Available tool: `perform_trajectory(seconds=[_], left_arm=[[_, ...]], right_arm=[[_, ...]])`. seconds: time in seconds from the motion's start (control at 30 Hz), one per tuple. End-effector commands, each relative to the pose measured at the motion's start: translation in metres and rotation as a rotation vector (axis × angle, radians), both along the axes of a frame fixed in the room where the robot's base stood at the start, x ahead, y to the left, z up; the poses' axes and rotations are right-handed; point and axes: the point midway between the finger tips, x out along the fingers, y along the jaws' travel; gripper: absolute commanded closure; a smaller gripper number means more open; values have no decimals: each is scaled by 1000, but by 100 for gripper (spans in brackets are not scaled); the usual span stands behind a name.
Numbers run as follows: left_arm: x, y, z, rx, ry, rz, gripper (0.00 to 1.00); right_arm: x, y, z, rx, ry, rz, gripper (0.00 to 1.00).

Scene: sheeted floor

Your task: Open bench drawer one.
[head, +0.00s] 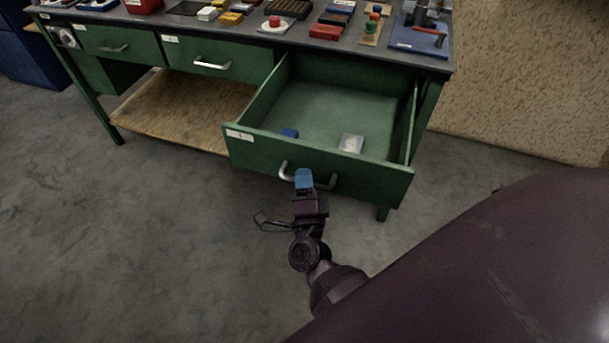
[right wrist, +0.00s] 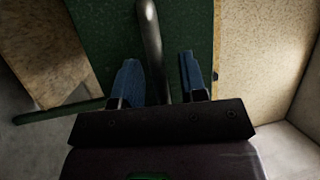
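The green bench's right-hand drawer (head: 310,165) is pulled well out in the head view, with its inside showing. Its front has a white label (head: 239,135), which seems to read 1, and a silver bar handle (head: 284,171). My right gripper (head: 304,180) is at the middle of this handle. In the right wrist view, the two blue fingers of my right gripper (right wrist: 161,80) stand apart on either side of the handle bar (right wrist: 153,45), with gaps showing beside it. My left gripper is not in view.
A blue block (head: 289,133) and a pale packet (head: 351,143) lie in the drawer. Two other drawers (head: 212,57) (head: 115,40) are shut. The benchtop (head: 330,50) holds many small items. A wooden shelf (head: 175,110) lies below. Floor to the left is clear.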

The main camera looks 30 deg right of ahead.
Motion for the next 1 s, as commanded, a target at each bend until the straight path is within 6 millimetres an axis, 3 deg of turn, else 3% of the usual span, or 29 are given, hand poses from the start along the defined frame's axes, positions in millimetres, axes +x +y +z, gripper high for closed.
perform_trajectory(seconds=[0.3,0.7,1.0], left_arm=[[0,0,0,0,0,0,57],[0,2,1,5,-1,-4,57],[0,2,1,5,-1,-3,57]], right_arm=[[-3,1,-1,0,1,-1,61],[-51,27,-11,0,2,-1,61],[-65,36,-13,0,-1,-1,61]])
